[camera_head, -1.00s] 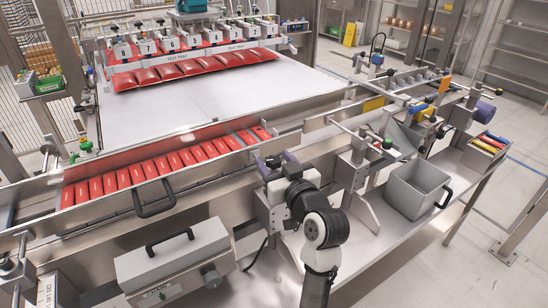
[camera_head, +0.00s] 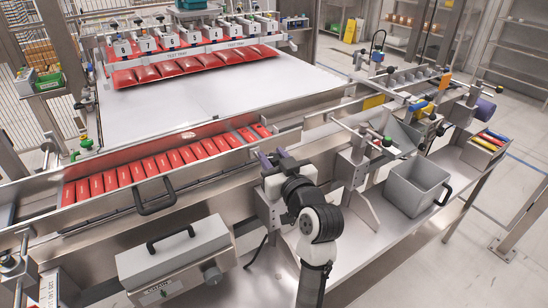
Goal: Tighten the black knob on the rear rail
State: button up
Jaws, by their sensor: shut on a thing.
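My gripper (camera_head: 273,158) is at the rail along the near side of the conveyor, left of an upright metal bracket. The rail (camera_head: 200,168) runs behind my gripper, from lower left to upper right.
A row of red packs (camera_head: 150,167) lies in the conveyor to the left. A grey box with a black handle (camera_head: 175,262) stands in front of it. A grey bin (camera_head: 415,188) and a bracket with a green knob (camera_head: 387,141) are to the right.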

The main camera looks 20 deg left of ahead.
jog(key=m+t+h+p, duration=0.1)
jog(key=m+t+h, duration=0.1)
jog(key=m+h, duration=0.1)
jog(key=shift+s+a+t+h+p, duration=0.1)
jog(key=shift+t+h+p, duration=0.3)
jog(key=shift+h, duration=0.2)
jog(key=m+t+h, duration=0.1)
jog(key=m+h, duration=0.2)
jog(key=h, duration=0.1)
jog(key=shift+f+t, duration=0.1)
jog(key=shift+t, duration=0.3)
jog(key=m+h+b, duration=0.1)
jog(key=m+h, duration=0.1)
jog(key=h, duration=0.1)
jog(key=m+h+b, duration=0.1)
jog(key=m+h, duration=0.1)
jog(key=h, duration=0.1)
jog(key=shift+f+h+b, duration=0.1)
jog(key=shift+h+b, duration=0.2)
jog(key=shift+b, duration=0.05)
jog(key=shift+m+g+h+b, duration=0.6)
jog(key=shift+m+h+b, duration=0.55)
jog(key=shift+m+h, duration=1.05)
jog(key=shift+h, duration=0.6)
jog(key=o, duration=0.9)
jog(key=shift+o, duration=0.2)
